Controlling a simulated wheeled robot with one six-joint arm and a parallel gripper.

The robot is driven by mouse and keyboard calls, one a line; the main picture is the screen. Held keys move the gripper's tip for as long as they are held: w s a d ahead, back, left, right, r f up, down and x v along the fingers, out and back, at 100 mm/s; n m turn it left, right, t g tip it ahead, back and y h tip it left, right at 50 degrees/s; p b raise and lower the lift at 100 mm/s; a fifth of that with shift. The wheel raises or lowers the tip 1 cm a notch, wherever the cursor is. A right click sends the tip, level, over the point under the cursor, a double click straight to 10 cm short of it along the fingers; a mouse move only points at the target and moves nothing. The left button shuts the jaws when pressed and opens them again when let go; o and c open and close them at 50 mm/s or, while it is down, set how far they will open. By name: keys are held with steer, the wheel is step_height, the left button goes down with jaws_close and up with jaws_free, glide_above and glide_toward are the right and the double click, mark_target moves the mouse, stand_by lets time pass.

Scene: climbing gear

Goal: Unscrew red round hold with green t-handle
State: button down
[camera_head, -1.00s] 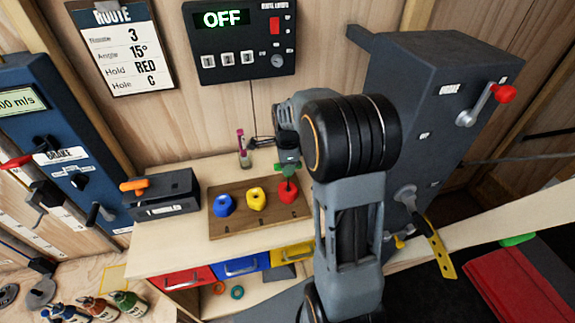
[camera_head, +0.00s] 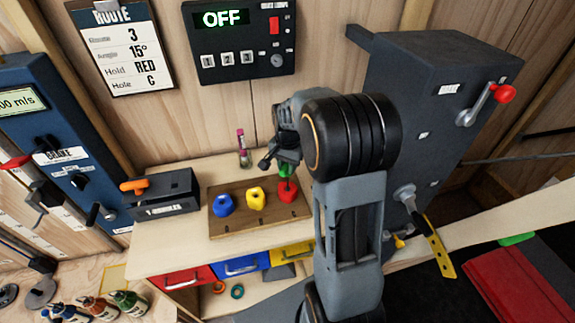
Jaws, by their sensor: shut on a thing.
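The red round hold (camera_head: 287,191) sits at the right end of a brown wooden board on the bench, beside a yellow hold (camera_head: 256,198) and a blue hold (camera_head: 223,204). The green T-handle (camera_head: 285,170) stands over the red hold, its lower end at the hold's top. My gripper (camera_head: 282,164) is shut on the green handle from above. My gripper covers part of the handle, and I cannot tell how deep its tip is in the hold.
The brown board (camera_head: 240,229) lies on the pale bench (camera_head: 160,262). A dark T-handles box (camera_head: 163,196) stands left of the board. A small pot with a pink-topped tool (camera_head: 243,152) stands behind. A large dark cabinet (camera_head: 430,90) rises at the right.

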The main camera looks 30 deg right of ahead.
steer(key=shift+r, duration=0.1)
stand_by(0.3)
steer(key=shift+r+p, duration=1.2)
steer(key=shift+r, duration=0.2)
steer(key=m, duration=0.5)
steer(key=shift+w+m, duration=0.1)
steer(key=shift+m, duration=0.3)
steer(key=m, duration=0.4)
steer(key=shift+m, duration=0.3)
steer(key=m, duration=0.5)
steer(key=shift+m, duration=0.4)
steer(key=m, duration=0.5)
steer(key=shift+w+m, duration=0.1)
steer(key=shift+m, duration=0.2)
